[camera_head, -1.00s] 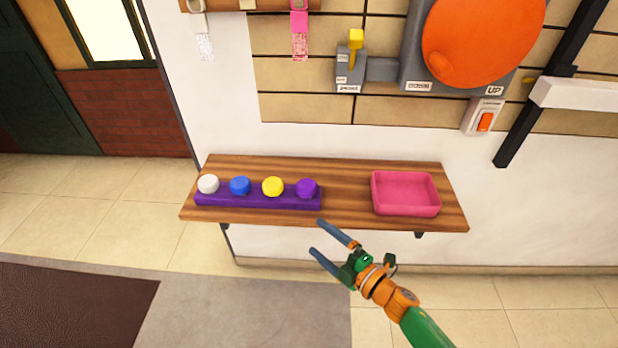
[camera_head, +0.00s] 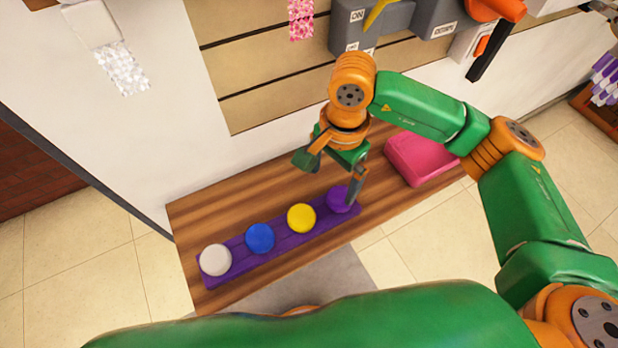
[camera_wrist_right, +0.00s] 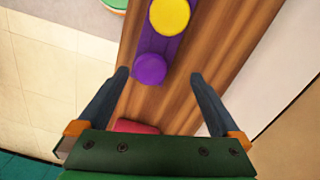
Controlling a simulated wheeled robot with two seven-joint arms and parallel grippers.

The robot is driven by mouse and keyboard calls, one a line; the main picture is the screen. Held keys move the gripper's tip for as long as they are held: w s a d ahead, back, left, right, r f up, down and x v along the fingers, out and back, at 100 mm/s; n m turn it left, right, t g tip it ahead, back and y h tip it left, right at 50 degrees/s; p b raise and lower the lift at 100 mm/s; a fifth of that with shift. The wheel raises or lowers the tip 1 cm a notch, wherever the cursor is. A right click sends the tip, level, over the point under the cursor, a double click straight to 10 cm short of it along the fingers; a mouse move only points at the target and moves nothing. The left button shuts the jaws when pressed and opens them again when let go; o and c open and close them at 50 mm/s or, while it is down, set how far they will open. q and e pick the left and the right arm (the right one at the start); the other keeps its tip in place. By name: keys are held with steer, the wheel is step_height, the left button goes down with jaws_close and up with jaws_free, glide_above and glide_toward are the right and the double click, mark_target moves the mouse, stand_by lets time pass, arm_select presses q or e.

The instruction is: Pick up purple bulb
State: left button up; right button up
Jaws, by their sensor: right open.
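The purple bulb (camera_head: 338,197) sits at the right end of the purple holder strip (camera_head: 283,244) on the wooden shelf. My right gripper (camera_head: 328,180) points down over that end, its jaws open and empty. In the head view one finger partly covers the bulb. In the right wrist view the purple bulb (camera_wrist_right: 150,68) shows between the open fingertips (camera_wrist_right: 159,75), nearer the left one. The exact height of the fingertips above the bulb is hard to tell. My left gripper is out of view.
Yellow (camera_head: 301,218), blue (camera_head: 260,238) and white (camera_head: 215,260) bulbs sit along the strip. A pink tray (camera_head: 420,160) stands on the shelf (camera_head: 215,205) to the right. The wall is behind, with grey boxes (camera_head: 385,25) above.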

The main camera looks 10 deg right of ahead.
mark_target(341, 195)
steer(key=shift+w+d, duration=0.25)
steer(key=d+f+p, duration=0.1)
steer(key=s+d+f+p, duration=0.1)
steer(key=f, duration=0.1)
steer(key=shift+s+d+f+p, duration=0.1)
steer(key=shift+s+f+p, duration=0.05)
steer(key=shift+f+p, duration=0.2)
step_height(341, 195, down, 3)
steer(key=shift+r, duration=0.15)
steer(key=shift+w+a, duration=0.3)
steer(key=shift+s+d, duration=0.1)
steer(key=c, duration=1.3)
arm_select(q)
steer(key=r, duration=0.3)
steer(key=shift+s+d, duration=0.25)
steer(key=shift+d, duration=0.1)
arm_select(e)
steer(key=shift+c, duration=0.4)
